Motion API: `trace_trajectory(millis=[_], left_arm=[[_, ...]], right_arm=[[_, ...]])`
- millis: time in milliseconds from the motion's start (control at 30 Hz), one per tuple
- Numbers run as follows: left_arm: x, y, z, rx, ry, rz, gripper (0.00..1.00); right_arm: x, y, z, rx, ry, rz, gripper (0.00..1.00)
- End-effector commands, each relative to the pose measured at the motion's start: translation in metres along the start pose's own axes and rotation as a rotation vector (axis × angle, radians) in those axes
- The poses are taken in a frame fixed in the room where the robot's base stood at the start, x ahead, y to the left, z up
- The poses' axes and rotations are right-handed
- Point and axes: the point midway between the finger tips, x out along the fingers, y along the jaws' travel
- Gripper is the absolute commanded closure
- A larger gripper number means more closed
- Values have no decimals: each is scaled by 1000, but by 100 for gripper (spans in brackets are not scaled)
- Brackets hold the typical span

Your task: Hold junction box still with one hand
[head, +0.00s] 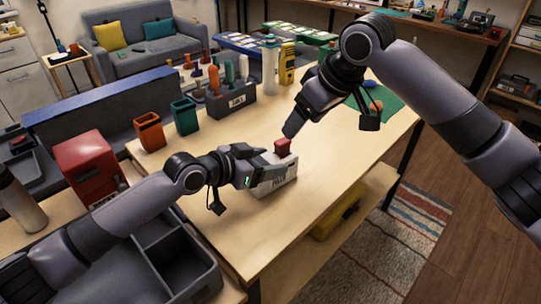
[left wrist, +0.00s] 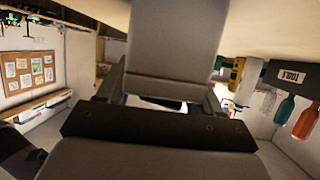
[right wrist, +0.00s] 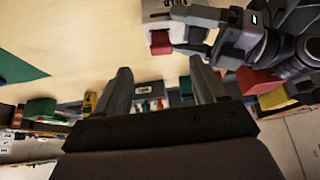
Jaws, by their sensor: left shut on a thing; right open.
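The junction box (head: 278,184), light grey with a printed label, stands on the wooden table near its front edge. A red block (head: 283,147) sits at its top. My left gripper (head: 256,164) is shut on the box from the left. In the left wrist view a large grey surface (left wrist: 175,40) fills the space between the fingers. My right gripper (head: 293,122) is open above and behind the box, apart from it. In the right wrist view its jaws (right wrist: 160,88) are empty, and the box (right wrist: 158,9) and red block (right wrist: 161,42) show at the top.
A green mat (head: 390,104) lies at the right. A red box (head: 88,165) stands left. The table's middle is clear.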

Motion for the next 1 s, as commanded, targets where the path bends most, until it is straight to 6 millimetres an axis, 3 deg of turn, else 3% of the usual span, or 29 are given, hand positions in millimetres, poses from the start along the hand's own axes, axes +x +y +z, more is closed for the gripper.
trace_trajectory(millis=[300,567,767,1000], left_arm=[[0,0,0,-1,0,1,74],[0,0,0,-1,0,0,74],[0,0,0,-1,0,0,74],[0,0,0,-1,0,0,74]], right_arm=[[-17,0,-27,61,-112,33,30],[-20,-5,-32,91,-194,37,30],[4,-4,-26,92,-200,37,30],[50,-3,-16,93,-199,37,30]])
